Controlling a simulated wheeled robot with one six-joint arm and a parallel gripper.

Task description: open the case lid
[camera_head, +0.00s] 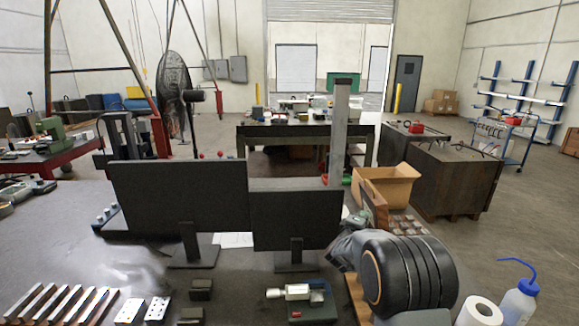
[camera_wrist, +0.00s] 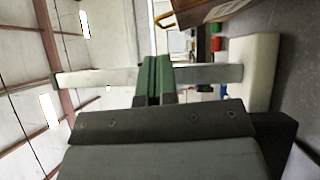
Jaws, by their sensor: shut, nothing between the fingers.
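A brown wooden panel (camera_head: 375,205) stands roughly upright beside a low wooden tray with small compartments (camera_head: 408,226); it looks like the case with its lid raised. My arm hides much of the case. In the wrist view a brown wooden panel (camera_wrist: 208,10) with a brass-coloured handle or latch (camera_wrist: 165,18) shows at the top edge, cut off by the frame. My gripper (camera_wrist: 154,80) has its green fingertips together with nothing between them, apart from that panel in the picture. In the head view my arm's grey end is left of the case, and the fingertips are not clear.
Two dark monitors (camera_head: 180,196) stand left of my arm. A grey upright post (camera_head: 340,130) and an open cardboard box (camera_head: 385,187) are behind. A small vise-like device (camera_head: 297,293), a paper roll (camera_head: 480,312) and a squeeze bottle (camera_head: 520,300) are at the front.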

